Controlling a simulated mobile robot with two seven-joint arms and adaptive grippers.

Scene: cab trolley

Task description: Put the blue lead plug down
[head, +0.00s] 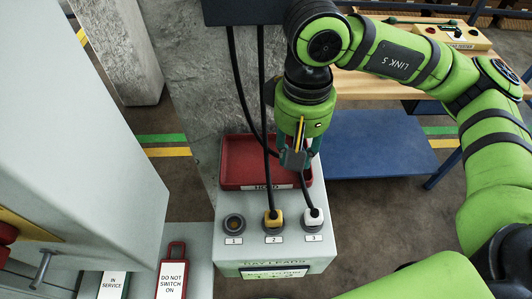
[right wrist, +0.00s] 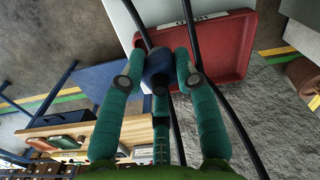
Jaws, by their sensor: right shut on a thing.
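My right gripper (head: 294,160) hangs over the right end of the red tray (head: 236,164) marked HOLD. In the right wrist view its fingers are shut around the blue lead plug (right wrist: 158,62), with a black cable running from it. The plug appears in front of a corner of the red tray (right wrist: 232,45); whether it touches the tray I cannot tell. In the head view the fingers mostly hide the plug. My left gripper is not in view.
In front of the tray, socket 1 (head: 234,224) is empty, socket 2 holds a yellow plug (head: 272,218) and socket 3 a white plug (head: 313,217). Black cables hang close by my gripper. A grey cabinet (head: 80,120) stands left; a wooden bench (head: 385,88) stands behind right.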

